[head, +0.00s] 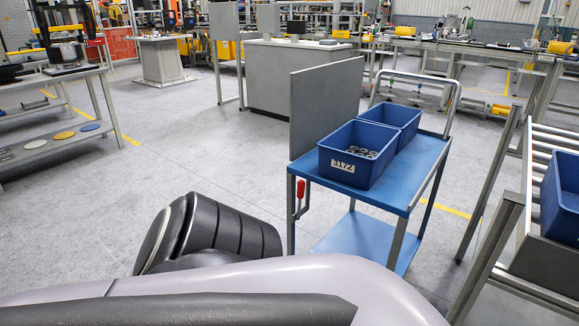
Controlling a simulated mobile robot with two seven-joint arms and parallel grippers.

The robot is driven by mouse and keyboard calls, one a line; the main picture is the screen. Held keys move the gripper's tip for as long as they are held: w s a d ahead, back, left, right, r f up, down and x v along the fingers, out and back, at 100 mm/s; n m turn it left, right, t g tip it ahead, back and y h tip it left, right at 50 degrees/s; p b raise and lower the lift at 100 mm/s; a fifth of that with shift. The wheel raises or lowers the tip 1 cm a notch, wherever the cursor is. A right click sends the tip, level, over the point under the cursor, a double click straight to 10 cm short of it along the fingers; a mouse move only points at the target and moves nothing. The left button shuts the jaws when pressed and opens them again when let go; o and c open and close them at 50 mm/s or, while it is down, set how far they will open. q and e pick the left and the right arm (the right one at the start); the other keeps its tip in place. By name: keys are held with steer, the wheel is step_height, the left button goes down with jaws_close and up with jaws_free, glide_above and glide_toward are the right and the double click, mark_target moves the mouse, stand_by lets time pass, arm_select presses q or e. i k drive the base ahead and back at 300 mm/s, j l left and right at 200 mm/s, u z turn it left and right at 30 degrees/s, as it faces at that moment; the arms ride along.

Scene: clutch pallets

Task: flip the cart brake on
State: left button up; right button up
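A blue cart (408,180) with two shelves and grey posts stands right of centre. A lever with a red grip (301,189), which looks like its brake, hangs on the post at the cart's near left corner. The red grip points upward. A grey arm of mine crosses the bottom of the view, with a black rounded part in front of the cart's left side. No gripper fingers show, and nothing of mine is seen touching the lever.
Two blue bins (343,186) sit on the cart's top shelf; the near one holds grey rings. A grey panel (325,105) stands behind the cart's left side. A roller conveyor (556,150) with a blue bin is at right. Floor (200,150) to the left is open.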

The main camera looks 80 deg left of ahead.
mark_target(302, 183)
steer(key=u, duration=2.35)
